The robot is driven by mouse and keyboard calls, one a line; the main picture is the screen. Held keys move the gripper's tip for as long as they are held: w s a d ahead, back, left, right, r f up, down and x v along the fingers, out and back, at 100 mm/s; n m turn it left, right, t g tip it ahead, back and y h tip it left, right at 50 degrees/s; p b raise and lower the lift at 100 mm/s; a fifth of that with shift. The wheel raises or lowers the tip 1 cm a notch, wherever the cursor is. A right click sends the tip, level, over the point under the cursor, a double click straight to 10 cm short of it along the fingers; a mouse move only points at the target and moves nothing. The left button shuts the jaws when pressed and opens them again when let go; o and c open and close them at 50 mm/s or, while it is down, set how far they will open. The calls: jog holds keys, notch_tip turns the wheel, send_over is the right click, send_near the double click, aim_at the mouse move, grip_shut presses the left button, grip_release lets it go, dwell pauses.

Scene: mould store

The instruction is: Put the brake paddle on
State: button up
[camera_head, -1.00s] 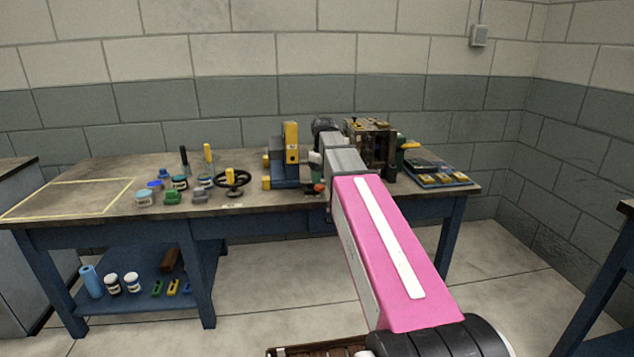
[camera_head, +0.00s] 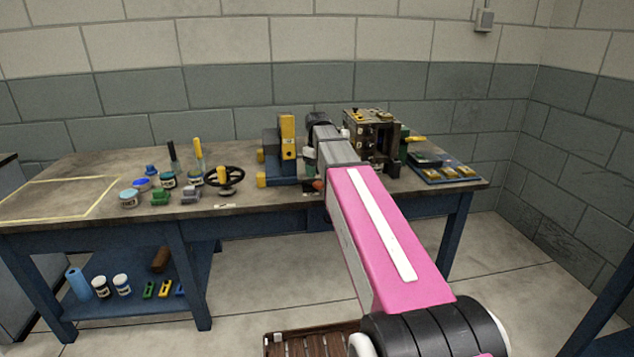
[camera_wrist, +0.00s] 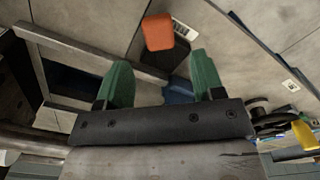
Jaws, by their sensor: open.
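My gripper (camera_wrist: 159,62) is open in the wrist view, with two green fingers apart and nothing between them. An orange-red block (camera_wrist: 158,32) shows just beyond the fingertips and does not touch them. An orange-red piece (camera_head: 318,185) also shows at the bench's front edge beside my arm in the head view; it may be the same part. I cannot tell whether it is the brake paddle. A blue machine with a yellow upright (camera_head: 288,138) stands left of my arm. My gripper is mostly hidden behind my arm in the head view.
The bench (camera_head: 120,170) carries a black handwheel (camera_head: 237,178), several jars and tools at left, a brown metal mould block (camera_head: 372,133) and a blue tray (camera_head: 447,173) at right. A yellow-taped area (camera_head: 60,198) at far left is bare. The lower shelf (camera_head: 130,265) holds jars.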

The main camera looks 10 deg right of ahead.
aim_at(317, 182)
jog(key=shift+f, duration=2.55)
jog(key=c, duration=0.9)
